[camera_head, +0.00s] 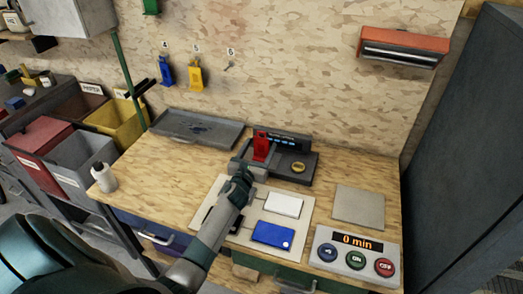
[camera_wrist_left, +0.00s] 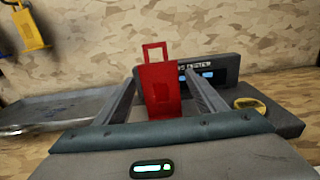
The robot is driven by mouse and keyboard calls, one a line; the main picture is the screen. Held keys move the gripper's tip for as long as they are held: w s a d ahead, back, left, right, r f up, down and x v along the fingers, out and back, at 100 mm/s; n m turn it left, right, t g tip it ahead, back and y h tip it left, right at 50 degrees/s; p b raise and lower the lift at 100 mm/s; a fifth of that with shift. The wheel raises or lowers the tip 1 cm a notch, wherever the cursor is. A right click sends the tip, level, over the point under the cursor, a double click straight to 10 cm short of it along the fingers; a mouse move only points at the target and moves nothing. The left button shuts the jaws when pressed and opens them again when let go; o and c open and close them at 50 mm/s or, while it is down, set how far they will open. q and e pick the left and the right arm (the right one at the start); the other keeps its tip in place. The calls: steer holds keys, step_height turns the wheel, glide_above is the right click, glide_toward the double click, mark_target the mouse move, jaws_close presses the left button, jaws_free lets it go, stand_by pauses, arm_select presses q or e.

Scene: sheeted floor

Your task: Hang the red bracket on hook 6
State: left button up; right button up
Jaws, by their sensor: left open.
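The red bracket (camera_head: 261,146) stands upright at the dark device with a small lit display on the workbench. It has an open loop at its top, as the left wrist view shows (camera_wrist_left: 160,92). My left gripper (camera_head: 251,164) is open, with its two fingers on either side of the bracket, and gaps show beside it. Hook 6 (camera_head: 229,67) is on the wall board under the rightmost number label and is empty. My right gripper is not in view.
A blue bracket (camera_head: 167,75) and a yellow bracket (camera_head: 196,76) hang left of hook 6. The dark device (camera_head: 310,170) holds a yellow round item (camera_head: 298,167). A grey tray (camera_head: 190,129) lies at the back left. A button panel (camera_head: 355,258) sits front right.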

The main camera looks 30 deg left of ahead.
arm_select(q)
steer(key=c, duration=1.1)
steer(key=shift+r+p, duration=2.65)
steer(key=shift+r, duration=0.45)
steer(key=s+d+r+m+h+b, duration=0.1)
steer(key=s+d+r+b, duration=0.1)
steer(key=s+d, duration=0.5)
steer(key=s+d+r+m+h+b, duration=0.1)
steer(key=s+d+r+h+b, duration=0.1)
steer(key=s+d, duration=0.6)
steer(key=s+d+r+h+b, duration=0.1)
steer(key=s+d+r+b, duration=0.1)
steer(key=s+d, duration=0.5)
steer(key=shift+s+d+r+m+t+b, duration=0.15)
steer(key=shift+s+b, duration=0.1)
steer(key=shift+s, duration=0.55)
steer(key=shift+s+d+f+m+t+b, duration=0.1)
steer(key=shift+s+b, duration=0.1)
steer(key=shift+s, duration=0.6)
steer(key=shift+s+d+r+m+t+b, duration=0.15)
steer(key=shift+s+b, duration=0.1)
steer(key=shift+s, duration=0.55)
steer(key=shift+f, duration=0.1)
